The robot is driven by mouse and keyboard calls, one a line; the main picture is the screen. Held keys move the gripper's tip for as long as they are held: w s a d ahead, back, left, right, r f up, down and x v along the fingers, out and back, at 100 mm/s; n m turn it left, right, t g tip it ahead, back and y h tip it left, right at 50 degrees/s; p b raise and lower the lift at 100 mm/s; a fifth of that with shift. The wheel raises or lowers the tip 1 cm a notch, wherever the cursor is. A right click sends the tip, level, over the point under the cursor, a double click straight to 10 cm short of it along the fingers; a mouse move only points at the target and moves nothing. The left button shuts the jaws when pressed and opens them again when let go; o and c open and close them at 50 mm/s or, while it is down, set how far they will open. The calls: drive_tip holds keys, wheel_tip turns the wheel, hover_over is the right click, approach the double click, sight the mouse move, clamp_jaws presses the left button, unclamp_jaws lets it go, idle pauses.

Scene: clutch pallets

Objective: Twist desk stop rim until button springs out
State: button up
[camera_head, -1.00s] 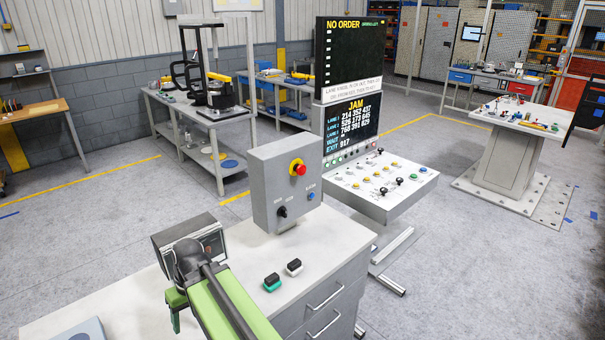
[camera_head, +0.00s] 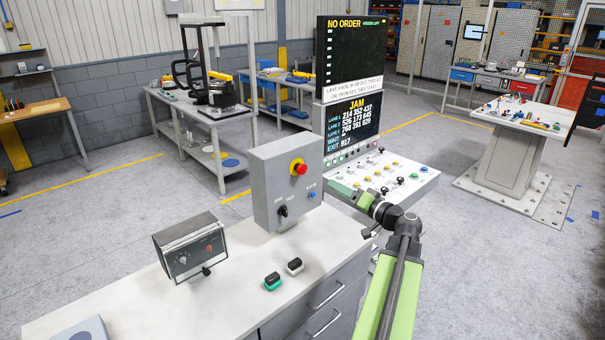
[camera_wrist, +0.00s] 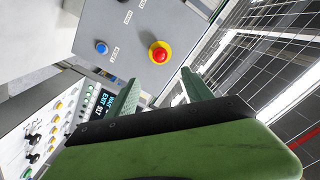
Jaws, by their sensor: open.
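The desk stop is a red mushroom button (camera_head: 300,170) with a yellow rim on the front of a grey box (camera_head: 268,190) standing on the white desk. In the wrist view the red button (camera_wrist: 159,55) sits on the grey panel, above and between the fingertips. My gripper (camera_wrist: 166,82) is open and empty, its two green fingers apart and not touching the button. In the head view my gripper (camera_head: 340,188) is to the right of the grey box, pointing left, a short way from it. Whether the button is pressed in cannot be told.
The box also carries a black selector (camera_head: 283,212) and a blue button (camera_head: 311,195). A dark meter box (camera_head: 190,247) and two small rocker-like blocks (camera_head: 272,281) are on the desk (camera_head: 130,305). A sloped control panel (camera_head: 400,180) stands close behind my gripper.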

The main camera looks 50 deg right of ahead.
sight(303, 171)
drive_tip(key=w, duration=1.1)
drive_tip(key=w+d, duration=0.1)
drive_tip(key=w, duration=0.5)
drive_tip(key=shift+c, duration=0.2)
